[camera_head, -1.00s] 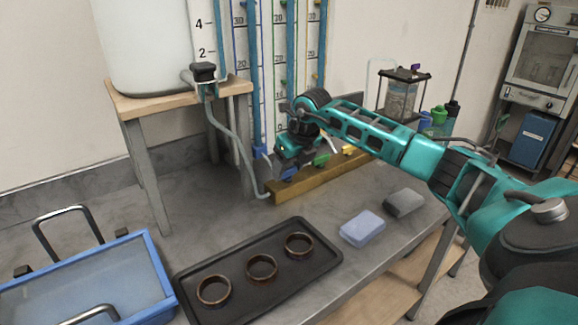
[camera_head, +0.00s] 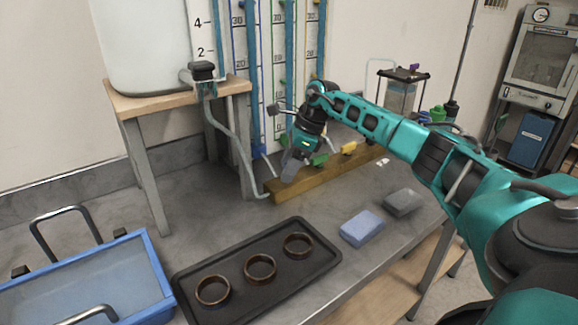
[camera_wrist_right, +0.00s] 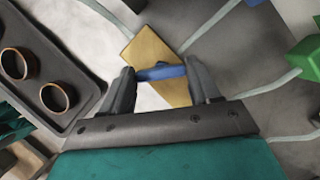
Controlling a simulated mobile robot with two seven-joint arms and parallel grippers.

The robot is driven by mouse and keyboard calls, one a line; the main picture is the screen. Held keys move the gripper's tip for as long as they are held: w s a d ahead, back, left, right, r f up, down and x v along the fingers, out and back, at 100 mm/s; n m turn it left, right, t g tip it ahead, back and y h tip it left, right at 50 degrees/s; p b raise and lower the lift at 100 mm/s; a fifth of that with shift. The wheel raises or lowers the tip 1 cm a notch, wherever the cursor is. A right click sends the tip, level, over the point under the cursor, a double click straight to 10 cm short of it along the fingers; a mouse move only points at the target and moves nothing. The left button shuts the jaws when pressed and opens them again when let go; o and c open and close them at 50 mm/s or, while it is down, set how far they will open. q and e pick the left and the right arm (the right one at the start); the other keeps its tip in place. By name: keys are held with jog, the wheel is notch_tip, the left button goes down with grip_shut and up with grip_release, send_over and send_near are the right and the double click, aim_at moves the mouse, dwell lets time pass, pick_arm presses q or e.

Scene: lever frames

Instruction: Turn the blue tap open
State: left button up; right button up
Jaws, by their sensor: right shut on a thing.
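The blue tap's handle (camera_wrist_right: 162,72) lies between the two fingers of my right gripper (camera_wrist_right: 161,84) in the right wrist view. The gripper is shut on it. In the head view my right gripper (camera_head: 290,165) points down at the left end of the wooden beam (camera_head: 330,173) and hides the blue tap. The green tap (camera_head: 318,159) and yellow tap (camera_head: 349,148) stand farther right along the beam. My left gripper is not in view.
A black tray (camera_head: 225,265) with three brown rings lies in front. A blue sponge (camera_head: 361,228) and a grey block (camera_head: 402,202) lie to its right. A blue-rimmed basin (camera_head: 160,275) is at the left. A stool with a large container (camera_head: 145,45) stands behind.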

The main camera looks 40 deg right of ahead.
jog(key=n, duration=0.1)
jog(key=n+g+b, duration=0.1)
jog(key=n, duration=0.1)
jog(key=shift+w+n+y, duration=0.2)
jog(key=shift+n+y, duration=0.1)
jog(key=shift+y, duration=0.1)
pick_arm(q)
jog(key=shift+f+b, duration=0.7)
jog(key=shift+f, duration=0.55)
pick_arm(e)
jog(key=shift+d+r+n+g, duration=0.1)
jog(key=shift+n+g, duration=0.6)
jog(key=shift+n, duration=1)
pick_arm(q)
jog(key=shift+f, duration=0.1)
pick_arm(e)
jog(key=o, duration=1.1)
jog(key=shift+c, duration=0.2)
